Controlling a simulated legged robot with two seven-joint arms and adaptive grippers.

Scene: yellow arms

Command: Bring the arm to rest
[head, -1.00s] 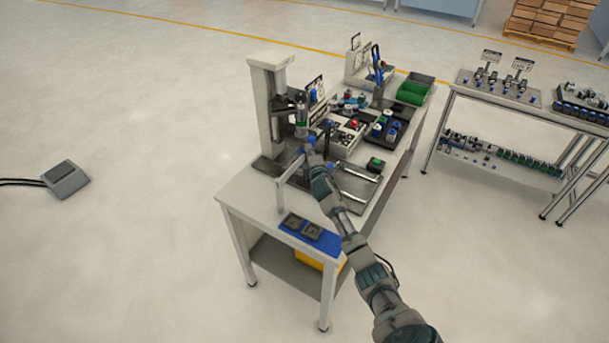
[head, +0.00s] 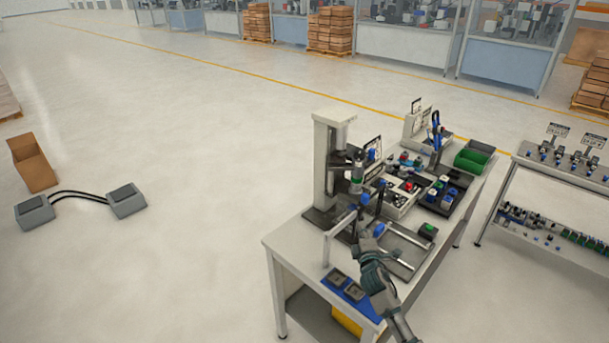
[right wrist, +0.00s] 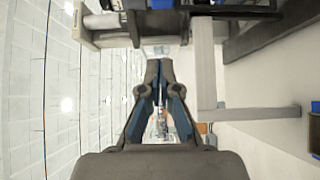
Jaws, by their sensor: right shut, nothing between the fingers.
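My right gripper (head: 368,240) is over the near part of the workbench (head: 295,240), in front of the press (head: 330,165). The right wrist view shows the same gripper (right wrist: 160,64) with its grey fingertips together and nothing between them. My right arm comes in from the bottom of the head view. Whether the gripper touches any part of the bench fixture cannot be told. My left gripper is not in view.
A green bin (head: 472,158) and small parts stand on the bench's far side. A black tray (head: 444,195) lies right of the press. A second table (head: 560,175) stands at the right. Grey boxes (head: 127,200) lie on the open floor at the left.

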